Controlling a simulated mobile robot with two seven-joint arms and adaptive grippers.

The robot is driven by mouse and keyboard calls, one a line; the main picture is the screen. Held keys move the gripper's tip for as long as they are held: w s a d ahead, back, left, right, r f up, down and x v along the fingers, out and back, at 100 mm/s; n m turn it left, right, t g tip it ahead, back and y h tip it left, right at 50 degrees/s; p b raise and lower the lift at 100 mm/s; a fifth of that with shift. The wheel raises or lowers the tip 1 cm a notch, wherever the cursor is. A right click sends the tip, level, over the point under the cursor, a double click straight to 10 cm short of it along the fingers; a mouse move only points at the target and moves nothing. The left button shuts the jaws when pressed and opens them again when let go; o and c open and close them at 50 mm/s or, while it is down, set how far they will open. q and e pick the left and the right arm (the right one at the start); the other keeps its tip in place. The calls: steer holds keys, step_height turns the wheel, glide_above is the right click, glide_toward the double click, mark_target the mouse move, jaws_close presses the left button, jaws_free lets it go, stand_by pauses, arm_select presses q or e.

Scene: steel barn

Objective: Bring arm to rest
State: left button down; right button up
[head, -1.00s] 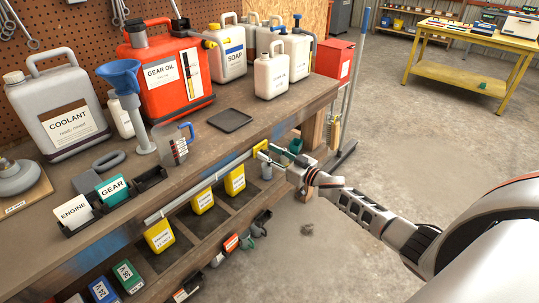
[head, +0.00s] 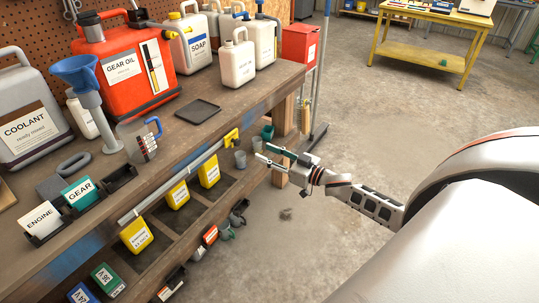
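My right gripper (head: 266,156) is in front of the workbench (head: 185,148), over the floor side of its front edge. Its two fingers are spread apart with nothing seen between them, so it is open and empty. The arm comes in from the right. A yellow end piece (head: 231,138) on the metal rail (head: 180,182) along the bench front lies to the left of the fingertips, with a gap between in the picture. My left gripper is not in view.
The bench holds a red gear oil can (head: 138,68), a blue funnel (head: 88,85), a measuring jug (head: 137,141) and white jugs (head: 237,63). Yellow containers (head: 136,236) stand on the shelf below. Concrete floor (head: 340,105) is clear on the right, up to a yellow table (head: 421,52).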

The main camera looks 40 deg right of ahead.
steer(key=shift+s+d, duration=0.1)
steer(key=shift+s, duration=0.15)
stand_by(0.4)
steer(key=s+a+f+g+h, duration=0.1)
steer(key=s+a+f+g, duration=0.1)
steer(key=s+a+f, duration=0.3)
steer(key=s+a+f+g+h, duration=0.1)
steer(key=s+a+f+g, duration=0.1)
steer(key=s+a+f, duration=0.4)
steer(key=s+a+f+g+h, duration=0.1)
steer(key=s+a+f, duration=0.5)
steer(key=s+a, duration=0.6)
steer(key=s+g, duration=0.1)
steer(key=s, duration=0.4)
steer(key=shift+s+f+h+p, duration=0.25)
steer(key=shift+s+h+p, duration=0.05)
steer(key=shift+s+p, duration=0.1)
